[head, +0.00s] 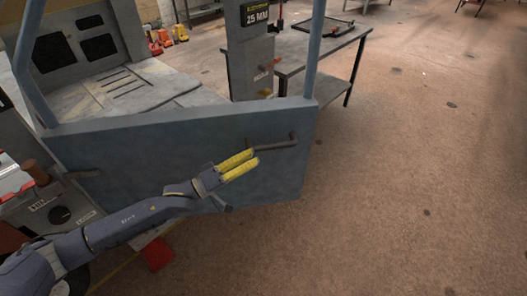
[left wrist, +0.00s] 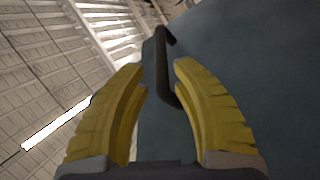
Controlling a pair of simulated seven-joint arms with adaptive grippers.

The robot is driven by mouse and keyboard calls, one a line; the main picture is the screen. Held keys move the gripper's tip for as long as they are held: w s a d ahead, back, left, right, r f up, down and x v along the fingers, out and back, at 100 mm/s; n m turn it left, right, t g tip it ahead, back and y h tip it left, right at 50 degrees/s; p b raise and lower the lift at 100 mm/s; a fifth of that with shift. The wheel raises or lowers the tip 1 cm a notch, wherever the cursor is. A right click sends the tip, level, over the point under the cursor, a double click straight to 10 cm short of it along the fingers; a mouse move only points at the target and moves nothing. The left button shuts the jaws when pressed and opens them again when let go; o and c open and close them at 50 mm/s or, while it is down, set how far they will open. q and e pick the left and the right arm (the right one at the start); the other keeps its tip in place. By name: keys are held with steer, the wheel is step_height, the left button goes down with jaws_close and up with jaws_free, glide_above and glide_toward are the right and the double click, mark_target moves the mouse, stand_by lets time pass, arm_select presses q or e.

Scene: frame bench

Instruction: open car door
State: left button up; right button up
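The blue-grey car door (head: 110,160) stands across the middle of the head view, with an open window frame above its panel. I cannot tell for sure whether it is ajar. Its dark bar handle (head: 275,146) sits on the panel's upper right and also shows in the left wrist view (left wrist: 161,65). My left gripper (head: 254,157) is in front of the panel, its yellow fingertips at the handle's left end. In the left wrist view the fingers (left wrist: 160,68) are apart, with the handle showing in the gap between them; no firm grip shows. My right gripper is out of view.
A grey post (head: 250,60) with a "25 MM" label and a work table (head: 318,50) stand behind the door. A bench with a wooden-handled tool (head: 35,172) is at the left. The brown floor (head: 420,190) at the right is clear.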

arm_select(q)
steer(key=shift+v, duration=2.25)
